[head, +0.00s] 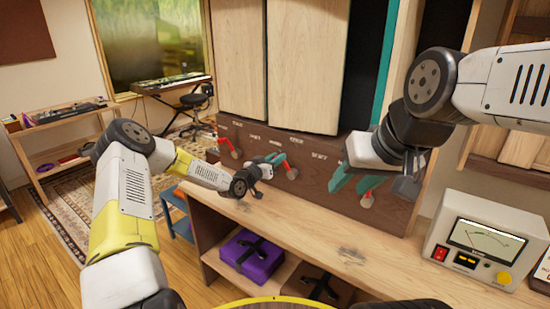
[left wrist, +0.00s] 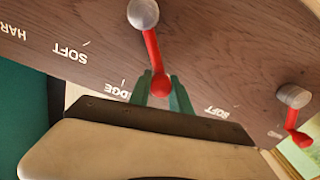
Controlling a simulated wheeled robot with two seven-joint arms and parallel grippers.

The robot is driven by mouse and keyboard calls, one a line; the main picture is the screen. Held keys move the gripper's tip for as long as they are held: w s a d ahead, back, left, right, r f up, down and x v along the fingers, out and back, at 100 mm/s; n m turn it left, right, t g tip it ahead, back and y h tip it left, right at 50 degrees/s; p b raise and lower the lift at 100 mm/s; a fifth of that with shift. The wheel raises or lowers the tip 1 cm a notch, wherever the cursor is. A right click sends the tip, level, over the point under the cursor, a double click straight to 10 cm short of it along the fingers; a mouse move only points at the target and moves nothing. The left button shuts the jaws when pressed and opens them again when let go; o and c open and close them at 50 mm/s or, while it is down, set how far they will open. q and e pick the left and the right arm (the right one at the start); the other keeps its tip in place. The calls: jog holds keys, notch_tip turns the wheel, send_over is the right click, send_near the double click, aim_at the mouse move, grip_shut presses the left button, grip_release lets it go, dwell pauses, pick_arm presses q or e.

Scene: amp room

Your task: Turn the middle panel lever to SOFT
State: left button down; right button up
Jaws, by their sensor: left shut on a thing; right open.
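The brown panel (head: 330,165) carries three red levers on grey pivots. My left gripper (head: 278,159) is shut on the red knob of the middle lever (head: 291,173). In the left wrist view this lever (left wrist: 152,48) runs from its grey pivot to a knob between the green fingertips (left wrist: 160,92). A partly hidden label ending in "DGE" (left wrist: 118,91) is beside the knob; a "SOFT" label (left wrist: 70,53) is farther left. My right gripper (head: 355,182) is open near the right lever (head: 367,201); whether it touches is unclear.
The left lever (head: 229,148) stands apart, and one other lever (left wrist: 293,110) shows in the left wrist view. A wooden bench (head: 300,235) runs below the panel. A meter box (head: 484,245) stands on its right end. A purple box (head: 250,255) lies on the shelf beneath.

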pick_arm(q)
jog(key=d+m, duration=0.1)
jog(key=s+r+m, duration=0.1)
jog(key=m, duration=0.1)
jog(key=s+d+m, duration=0.1)
jog(key=shift+d+r, duration=0.25)
jog(key=shift+d, duration=0.05)
jog(key=s+d+m, duration=0.1)
jog(key=m, duration=0.1)
jog(key=s+d+m, duration=0.1)
jog(key=d+m, duration=0.1)
jog(key=m, duration=0.1)
jog(key=shift+r, duration=0.1)
jog(key=s+d+m, duration=0.1)
jog(key=m, duration=0.1)
jog(key=d+f+m, duration=0.1)
jog(key=m, duration=0.1)
jog(key=shift+s+d+f, duration=0.1)
jog(key=shift+s+d, duration=0.1)
jog(key=shift+s, duration=0.2)
jog(key=shift+s+d+f+m, duration=0.3)
jog(key=shift+d+f+m, duration=0.1)
jog(key=shift+m, duration=0.5)
jog(key=shift+s+d+f+m, duration=0.3)
jog(key=shift+d+f+m, duration=0.1)
jog(key=shift+m, duration=0.5)
jog(key=c, duration=1.2)
grip_release()
